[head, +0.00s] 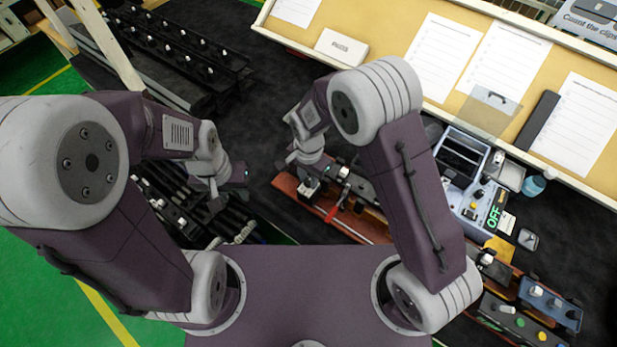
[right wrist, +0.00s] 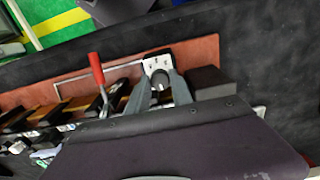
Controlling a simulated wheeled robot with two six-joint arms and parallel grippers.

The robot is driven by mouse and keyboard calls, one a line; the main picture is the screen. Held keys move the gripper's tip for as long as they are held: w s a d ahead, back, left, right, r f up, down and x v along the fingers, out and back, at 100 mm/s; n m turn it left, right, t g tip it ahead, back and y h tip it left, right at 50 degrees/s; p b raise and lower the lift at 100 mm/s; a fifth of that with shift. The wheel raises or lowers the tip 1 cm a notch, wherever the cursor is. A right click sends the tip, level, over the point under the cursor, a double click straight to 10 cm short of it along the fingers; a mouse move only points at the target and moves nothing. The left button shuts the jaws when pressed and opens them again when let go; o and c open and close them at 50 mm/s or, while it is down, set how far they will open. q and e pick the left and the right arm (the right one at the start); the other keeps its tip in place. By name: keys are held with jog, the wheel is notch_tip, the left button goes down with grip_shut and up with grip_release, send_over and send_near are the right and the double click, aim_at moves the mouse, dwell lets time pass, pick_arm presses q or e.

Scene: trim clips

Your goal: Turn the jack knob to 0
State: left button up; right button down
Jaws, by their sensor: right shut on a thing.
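The jack knob (right wrist: 159,79) is a dark round knob on a white plate with dark marks (right wrist: 157,63), at the end of a red-brown base (right wrist: 205,52). In the right wrist view my right gripper (right wrist: 160,86) has a finger on each side of the knob and is shut on it. The marks are too small to read, so I cannot tell the setting. In the head view my right gripper (head: 309,181) is at the left end of the red-brown base and mostly hides the knob. My left gripper (head: 217,204) hangs further left, away from the jack; its jaws are unclear.
A red-handled lever (right wrist: 96,69) stands beside the knob; it also shows in the head view (head: 337,206). A grey-blue device with a green OFF display (head: 493,216) stands to the right. Dark racks with white clips (head: 180,45) stand at the back left.

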aim_at(309, 180)
jog(key=shift+w+a+r, duration=0.1)
jog(key=shift+w+r, duration=0.05)
jog(key=shift+w, duration=0.05)
jog(key=c, duration=1.3)
grip_release()
jog(key=shift+o, duration=0.8)
jog(key=shift+s, duration=0.1)
jog(key=shift+r, duration=0.25)
notch_tip(309, 180, up, 8)
jog(key=b, duration=0.2)
jog(key=shift+r, duration=0.15)
